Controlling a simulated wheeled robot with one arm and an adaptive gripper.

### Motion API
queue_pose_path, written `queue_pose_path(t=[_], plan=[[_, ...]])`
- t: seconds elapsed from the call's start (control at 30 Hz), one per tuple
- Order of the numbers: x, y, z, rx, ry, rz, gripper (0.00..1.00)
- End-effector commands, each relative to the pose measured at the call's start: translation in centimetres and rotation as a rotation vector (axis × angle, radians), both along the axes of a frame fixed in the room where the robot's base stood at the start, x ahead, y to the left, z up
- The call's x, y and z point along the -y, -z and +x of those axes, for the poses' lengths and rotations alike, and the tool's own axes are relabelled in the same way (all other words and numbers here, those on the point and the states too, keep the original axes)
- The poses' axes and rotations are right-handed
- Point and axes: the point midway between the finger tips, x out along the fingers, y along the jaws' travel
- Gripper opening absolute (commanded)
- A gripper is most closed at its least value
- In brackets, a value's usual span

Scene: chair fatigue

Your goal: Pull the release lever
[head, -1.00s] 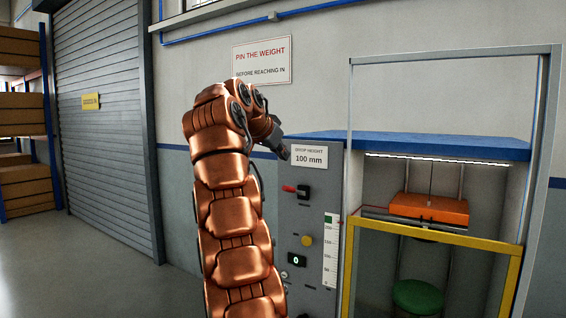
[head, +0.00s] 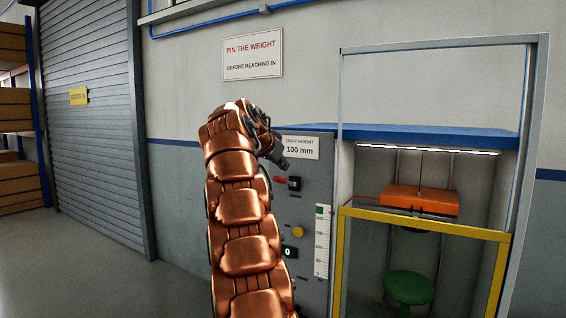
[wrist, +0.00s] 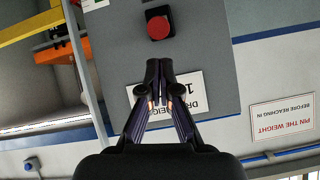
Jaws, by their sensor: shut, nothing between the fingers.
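The release lever has a red handle (head: 280,179) on a black block on the front of the grey control panel (head: 315,205). In the wrist view its red knob (wrist: 159,27) shows nearly end-on on its dark mount, beyond my fingertips. My gripper (head: 284,165) is at the top of the panel, just above the lever and in front of the lower left of the drop height sign. In the wrist view my gripper (wrist: 161,68) is shut and empty, its tips apart from the knob in the picture. Contact with the panel cannot be told.
A yellow-framed test bay (head: 425,223) stands right of the panel, with an orange weight (head: 419,199) above a green stool seat (head: 409,286). A yellow knob (head: 298,232) and a display reading 0 (head: 290,252) sit below the lever. Open floor lies left.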

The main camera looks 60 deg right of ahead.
Motion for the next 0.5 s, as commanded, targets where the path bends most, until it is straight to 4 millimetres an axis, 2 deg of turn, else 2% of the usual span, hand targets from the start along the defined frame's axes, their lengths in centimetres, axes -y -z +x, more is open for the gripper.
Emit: queue_pose_path(t=[0.5], plan=[[-0.6, 1.5, 0.3, 0.0, 0.0, -0.001, 0.0]])
